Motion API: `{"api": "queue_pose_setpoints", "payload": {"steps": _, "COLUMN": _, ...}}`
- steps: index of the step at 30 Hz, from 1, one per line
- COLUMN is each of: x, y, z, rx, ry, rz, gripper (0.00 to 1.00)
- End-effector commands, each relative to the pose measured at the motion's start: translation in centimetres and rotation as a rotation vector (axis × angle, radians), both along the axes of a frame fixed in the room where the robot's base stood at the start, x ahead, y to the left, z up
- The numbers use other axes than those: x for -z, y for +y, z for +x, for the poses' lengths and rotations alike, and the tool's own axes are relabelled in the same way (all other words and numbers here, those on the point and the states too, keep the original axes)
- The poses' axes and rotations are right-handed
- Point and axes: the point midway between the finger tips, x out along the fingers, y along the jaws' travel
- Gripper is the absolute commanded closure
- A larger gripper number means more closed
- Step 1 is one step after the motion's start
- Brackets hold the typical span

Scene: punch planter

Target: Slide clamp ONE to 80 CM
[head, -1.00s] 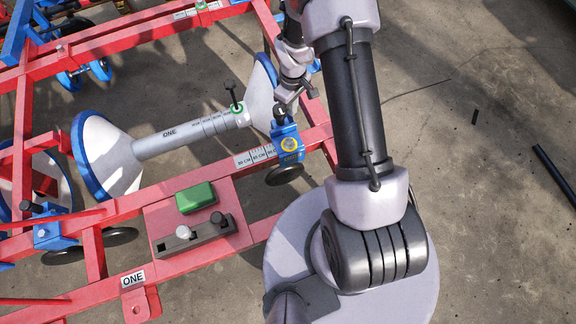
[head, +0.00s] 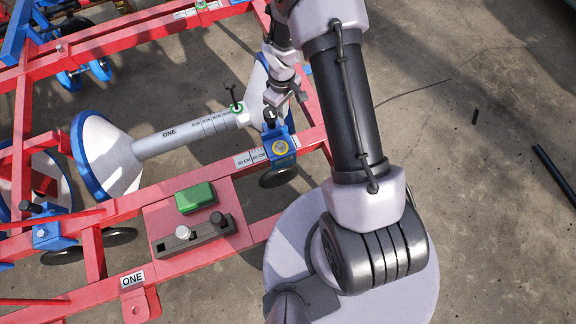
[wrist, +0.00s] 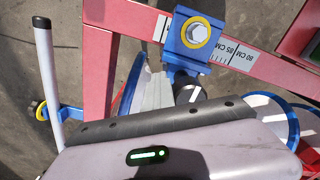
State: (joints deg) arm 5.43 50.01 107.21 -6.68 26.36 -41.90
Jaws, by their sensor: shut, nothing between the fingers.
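A blue clamp (head: 279,158) with a yellow-ringed bolt sits on the near red rail, at the right end of its white centimetre scale (head: 250,157). The clamp also shows in the wrist view (wrist: 180,58), where the 85 CM and 80 CM labels (wrist: 236,56) are readable to its right, with 85 nearer. A ONE tag (head: 133,279) is on the lower left of the red frame. My gripper (head: 271,108) is shut and empty, close by the clamp's dark upright handle. Whether they touch is unclear.
A grey tube (head: 190,134) marked ONE, with white cones at its ends, lies behind the rail. A green block (head: 195,198) and a dark bar with knobs (head: 194,235) are on a red plate in front. Another blue clamp (head: 52,230) is farther left.

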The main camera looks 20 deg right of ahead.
Motion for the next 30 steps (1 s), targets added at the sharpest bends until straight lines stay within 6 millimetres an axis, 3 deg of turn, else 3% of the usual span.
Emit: {"api": "queue_pose_setpoints", "payload": {"steps": 30, "x": 0.0, "y": 3.1, "z": 0.0, "rx": -0.001, "ry": 0.0, "rz": 0.0, "gripper": 1.0}}
